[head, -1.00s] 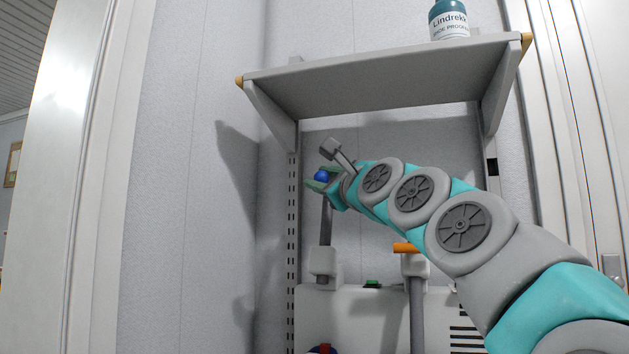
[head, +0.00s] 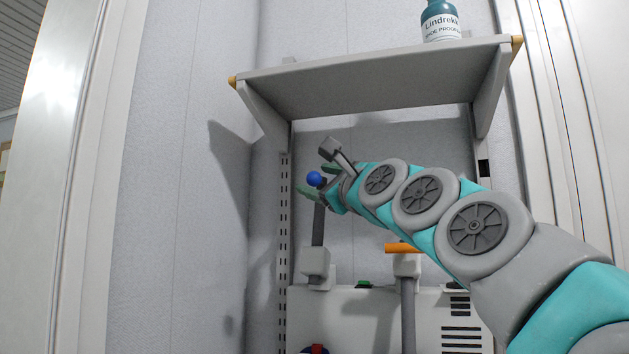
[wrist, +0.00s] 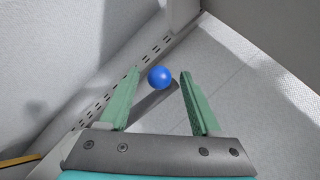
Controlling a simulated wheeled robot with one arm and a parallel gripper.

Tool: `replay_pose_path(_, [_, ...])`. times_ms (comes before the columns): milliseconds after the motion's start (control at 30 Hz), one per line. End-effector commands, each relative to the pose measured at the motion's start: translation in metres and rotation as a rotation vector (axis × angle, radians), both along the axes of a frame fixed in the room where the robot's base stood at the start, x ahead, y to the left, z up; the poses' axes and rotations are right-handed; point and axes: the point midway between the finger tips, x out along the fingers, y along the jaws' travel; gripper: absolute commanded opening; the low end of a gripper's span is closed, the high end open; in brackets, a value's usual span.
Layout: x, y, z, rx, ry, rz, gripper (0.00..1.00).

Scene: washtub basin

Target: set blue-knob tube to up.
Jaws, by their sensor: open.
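The blue knob (head: 315,179) tops a grey tube (head: 318,224) that stands up from a light grey bracket on the basin unit. In the head view the tube points up, close to upright. My gripper (head: 318,183) is at the knob, with its green fingers apart. In the wrist view the blue knob (wrist: 160,77) lies between the open fingertips of my gripper (wrist: 158,80), nearer the middle, with a gap to each finger. The tube (wrist: 155,100) runs down behind it and its lower part is hidden by the gripper body.
A grey shelf (head: 380,80) with a bottle (head: 441,22) juts out above my arm. The white unit (head: 425,320) is below. A wall is close on the left.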

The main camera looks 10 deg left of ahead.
Motion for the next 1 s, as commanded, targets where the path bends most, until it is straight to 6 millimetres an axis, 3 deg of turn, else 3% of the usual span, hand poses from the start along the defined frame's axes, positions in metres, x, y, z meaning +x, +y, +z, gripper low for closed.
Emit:
replay_pose_path(400, [-0.038,-0.032,-0.014,0.0,0.0,0.002,0.65])
replay_pose_path(1000, [-0.043,-0.035,-0.017,-0.002,0.0,0.001,0.65])
